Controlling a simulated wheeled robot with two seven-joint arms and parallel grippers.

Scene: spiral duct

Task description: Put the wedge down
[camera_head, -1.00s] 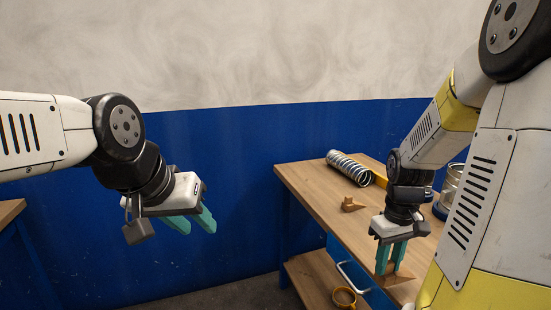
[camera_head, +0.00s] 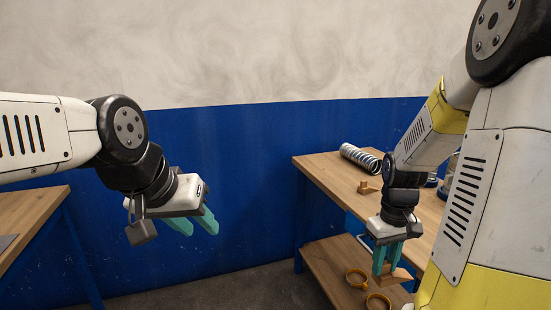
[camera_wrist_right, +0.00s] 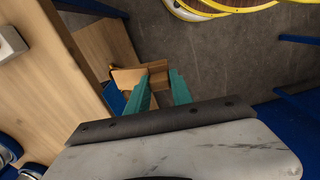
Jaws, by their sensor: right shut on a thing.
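My right gripper (camera_head: 386,270) is shut on a light-brown wooden wedge (camera_head: 398,276). In the head view, the wedge shows around the fingertips, in front of the right-hand table's near edge. In the right wrist view, the wedge (camera_wrist_right: 128,77) shows at the green fingertips (camera_wrist_right: 160,90), with the floor and the table edge beyond. My left gripper (camera_head: 196,224) is open and empty, in the air against the blue wall. A second wooden wedge-like piece (camera_head: 368,188) stands on the right-hand table (camera_head: 330,171).
A silver spiral duct (camera_head: 360,157) lies at the back of the right-hand table. Yellow-orange rings (camera_head: 356,278) rest on its lower shelf (camera_head: 325,268). Another wooden table (camera_head: 30,212) stands at the left. Floor (camera_head: 225,290) is open between the tables.

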